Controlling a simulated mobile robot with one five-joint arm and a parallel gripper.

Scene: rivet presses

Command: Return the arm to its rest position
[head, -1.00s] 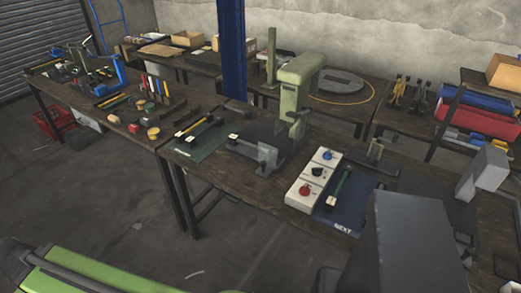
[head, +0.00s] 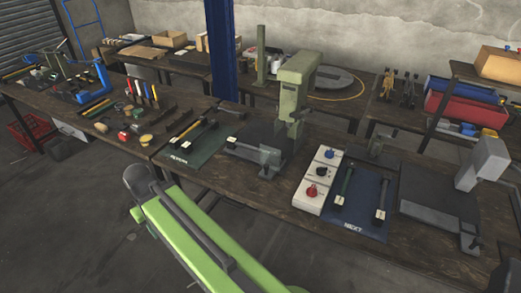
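My arm's green link (head: 190,235) runs from the lower middle up to a dark joint (head: 140,182), in front of the bench's near edge. My gripper does not show in this view, so whether it is open, shut or holding something is hidden. The bench (head: 350,240) lies beyond the arm. No contact between the visible link and the bench can be seen.
A pale green press (head: 293,90) stands mid-bench, with a control box (head: 318,180) beside it. A green mat (head: 195,150) lies left. A grey press (head: 482,163) stands right. Floor at lower left is clear.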

